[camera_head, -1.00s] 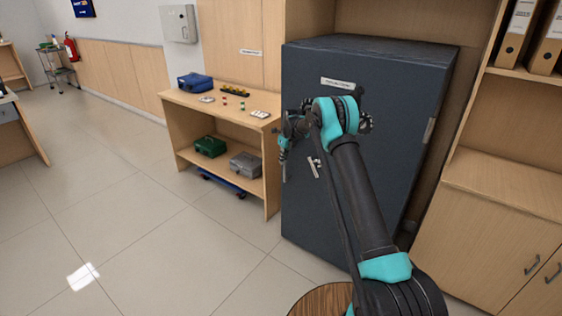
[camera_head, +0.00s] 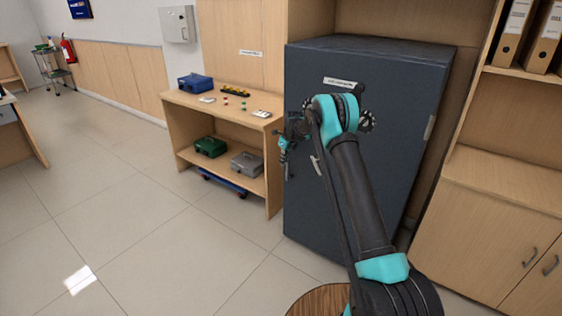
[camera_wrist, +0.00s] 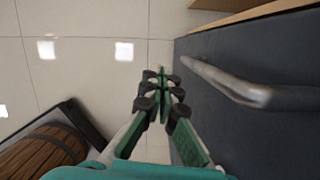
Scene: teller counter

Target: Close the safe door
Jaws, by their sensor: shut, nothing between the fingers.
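The dark grey safe (camera_head: 375,60) stands against the wooden wall unit. Its door (camera_head: 310,215) faces me and looks flush or nearly flush with the body; I cannot tell whether it is latched. The door has a label, a dark dial (camera_head: 367,121) and a metal bar handle (camera_head: 317,165), which also shows in the wrist view (camera_wrist: 235,87). My gripper (camera_head: 285,160) is at the door's left edge, partly hidden by my arm. In the wrist view my gripper (camera_wrist: 161,78) is shut and empty, beside the door face and left of the handle; contact is unclear.
A wooden shelf table (camera_head: 190,127) stands left of the safe, with a blue box (camera_head: 195,82) on top and green (camera_head: 210,147) and grey boxes (camera_head: 247,164) below. A cabinet (camera_head: 495,240) stands close on the right. The tiled floor (camera_head: 110,200) at left is open.

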